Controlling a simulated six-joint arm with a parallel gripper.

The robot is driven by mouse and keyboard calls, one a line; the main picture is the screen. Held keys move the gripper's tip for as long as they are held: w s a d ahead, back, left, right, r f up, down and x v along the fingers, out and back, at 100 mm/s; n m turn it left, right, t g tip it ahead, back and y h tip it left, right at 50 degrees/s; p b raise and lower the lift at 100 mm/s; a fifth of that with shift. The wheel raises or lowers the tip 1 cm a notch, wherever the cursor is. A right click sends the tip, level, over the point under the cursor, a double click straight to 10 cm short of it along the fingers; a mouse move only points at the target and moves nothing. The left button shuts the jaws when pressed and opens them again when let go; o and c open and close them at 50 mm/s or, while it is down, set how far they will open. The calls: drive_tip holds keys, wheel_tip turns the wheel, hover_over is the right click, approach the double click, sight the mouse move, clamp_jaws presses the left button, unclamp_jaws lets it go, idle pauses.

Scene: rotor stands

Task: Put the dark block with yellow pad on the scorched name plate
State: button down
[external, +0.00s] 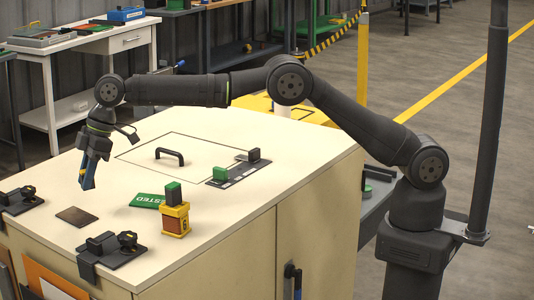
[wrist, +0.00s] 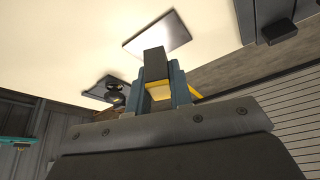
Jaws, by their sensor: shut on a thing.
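My gripper (external: 87,181) points down above the far left part of the bench top, just beyond the scorched plate. It is shut on the dark block (wrist: 155,64), which stands between the two blue-grey fingers in the wrist view. The yellow pad (wrist: 160,92) shows at the block's near end, between the fingers. In the external view the fingers mostly hide the block. The scorched name plate (external: 76,216) is a flat brown-grey square lying bare on the bench top. It also shows in the wrist view (wrist: 157,32), beyond the block's tip and apart from it.
Black clamps (external: 112,248) (external: 20,199) sit at the bench edge on both sides of the plate. A green block on a yellow stand (external: 175,220), a green sign (external: 148,201), a dark strip with two blocks (external: 233,175) and a black handle (external: 170,152) are further right.

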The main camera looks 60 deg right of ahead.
sight(79, 221)
drive_tip(key=a+f, duration=0.1)
drive_tip(key=s+a+f, duration=0.1)
drive_tip(key=a, duration=0.1)
drive_tip(key=shift+a+f, duration=0.15)
drive_tip(key=shift+a, duration=0.15)
drive_tip(key=shift+f, duration=1.95)
drive_tip(key=shift+f, duration=0.15)
drive_tip(key=c, duration=1.3)
unclamp_jaws()
drive_tip(key=v, duration=1.2)
drive_tip(key=shift+s+d, duration=0.1)
